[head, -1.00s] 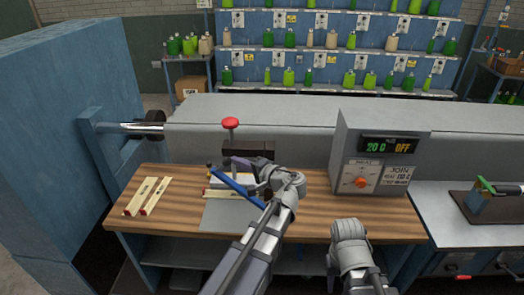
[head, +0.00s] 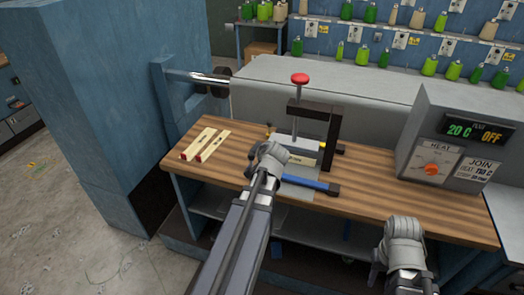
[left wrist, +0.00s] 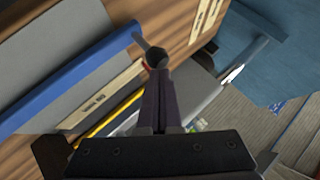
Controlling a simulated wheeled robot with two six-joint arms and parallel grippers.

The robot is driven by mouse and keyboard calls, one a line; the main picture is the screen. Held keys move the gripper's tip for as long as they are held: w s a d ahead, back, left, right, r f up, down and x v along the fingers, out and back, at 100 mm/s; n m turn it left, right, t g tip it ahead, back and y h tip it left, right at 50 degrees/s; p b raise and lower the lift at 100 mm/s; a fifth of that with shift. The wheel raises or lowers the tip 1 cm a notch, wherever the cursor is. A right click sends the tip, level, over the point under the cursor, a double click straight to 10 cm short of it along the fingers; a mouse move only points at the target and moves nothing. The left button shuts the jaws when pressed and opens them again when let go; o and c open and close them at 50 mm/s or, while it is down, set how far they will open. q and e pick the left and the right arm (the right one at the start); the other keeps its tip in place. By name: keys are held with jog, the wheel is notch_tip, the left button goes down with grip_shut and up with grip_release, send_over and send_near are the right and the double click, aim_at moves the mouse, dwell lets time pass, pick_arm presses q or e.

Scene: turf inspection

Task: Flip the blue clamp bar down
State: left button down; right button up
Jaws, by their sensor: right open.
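The blue clamp bar (head: 308,183) lies low across the grey plate (head: 300,194) on the bench, its left end hidden behind my left gripper. In the left wrist view the bar (left wrist: 75,78) runs along the plate, and a thin grey rod with a dark ball knob (left wrist: 156,57) extends from its end. My left gripper (left wrist: 161,82) has its fingers together, tips at the knob; I cannot tell whether they touch it. In the head view my left gripper (head: 266,152) hides its own fingertips. My right gripper (head: 405,228) is open and empty before the bench's front edge.
A dark press frame (head: 333,130) with a red knob (head: 300,78) stands behind the plate. Two pale wooden strips (head: 204,146) lie to the left on the bench (head: 395,207). A grey heat control box (head: 445,140) stands at the right. The bench front between them is clear.

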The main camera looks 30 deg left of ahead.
pick_arm(q)
jog(key=shift+s+a+f+b, duration=0.2)
jog(key=shift+f+b, duration=0.4)
jog(key=shift+f, duration=0.2)
pick_arm(e)
jog(key=shift+d+f, duration=0.1)
jog(key=shift+f, duration=0.8)
pick_arm(q)
jog(key=shift+s+f, duration=0.1)
pick_arm(e)
jog(key=shift+s, duration=0.1)
jog(key=shift+r, duration=0.1)
